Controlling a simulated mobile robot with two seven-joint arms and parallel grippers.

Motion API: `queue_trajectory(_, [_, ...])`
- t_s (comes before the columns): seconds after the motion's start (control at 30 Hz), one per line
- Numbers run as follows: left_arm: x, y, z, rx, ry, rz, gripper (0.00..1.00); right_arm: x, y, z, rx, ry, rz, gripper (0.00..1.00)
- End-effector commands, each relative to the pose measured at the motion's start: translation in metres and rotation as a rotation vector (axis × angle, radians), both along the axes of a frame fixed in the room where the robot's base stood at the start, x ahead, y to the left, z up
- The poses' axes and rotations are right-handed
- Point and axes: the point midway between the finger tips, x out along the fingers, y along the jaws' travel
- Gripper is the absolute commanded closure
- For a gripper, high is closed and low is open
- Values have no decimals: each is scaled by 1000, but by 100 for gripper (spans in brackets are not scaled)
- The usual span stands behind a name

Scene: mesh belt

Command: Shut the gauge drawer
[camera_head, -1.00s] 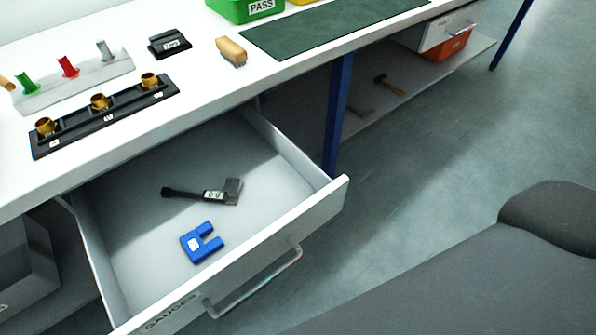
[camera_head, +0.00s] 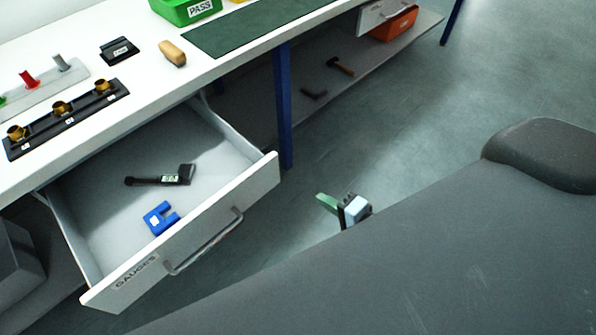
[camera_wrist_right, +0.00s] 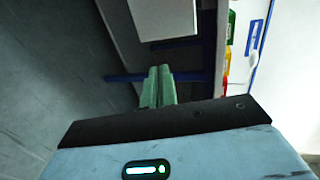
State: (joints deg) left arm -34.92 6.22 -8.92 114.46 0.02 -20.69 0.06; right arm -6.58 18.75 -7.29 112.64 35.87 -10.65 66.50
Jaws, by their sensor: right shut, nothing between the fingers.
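The gauge drawer (camera_head: 262,186), labelled GAUGES, is pulled out from under the white workbench and has a bar handle (camera_head: 205,243) on its front. Inside lie a black caliper-like gauge (camera_head: 160,180) and a blue U-shaped gauge (camera_head: 160,217). My right gripper (camera_head: 325,200) is to the right of the drawer front, apart from it and over the floor. In the right wrist view its green fingers (camera_wrist_right: 158,86) are together with nothing between them. My left gripper is not in view.
On the bench (camera_head: 130,62) are a black rack with brass cups (camera_head: 62,108), a wooden block (camera_head: 173,52), a green mat (camera_head: 250,32) and a green PASS bin (camera_head: 185,10). A blue leg (camera_head: 283,105) stands beside the drawer. The floor to the right is clear.

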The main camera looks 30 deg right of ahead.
Motion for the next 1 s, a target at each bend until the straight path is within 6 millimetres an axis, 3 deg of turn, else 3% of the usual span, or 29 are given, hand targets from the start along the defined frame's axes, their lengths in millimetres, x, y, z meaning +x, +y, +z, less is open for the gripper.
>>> queue_trajectory(0.27, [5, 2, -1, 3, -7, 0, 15, 10, 3, -5, -1, 2, 0, 100])
queue_trajectory(0.8, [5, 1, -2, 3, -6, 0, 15, 92, 30, -33, -5, 3, 1, 100])
queue_trajectory(1.0, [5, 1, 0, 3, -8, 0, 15, 117, 39, -31, -4, 2, 1, 100])
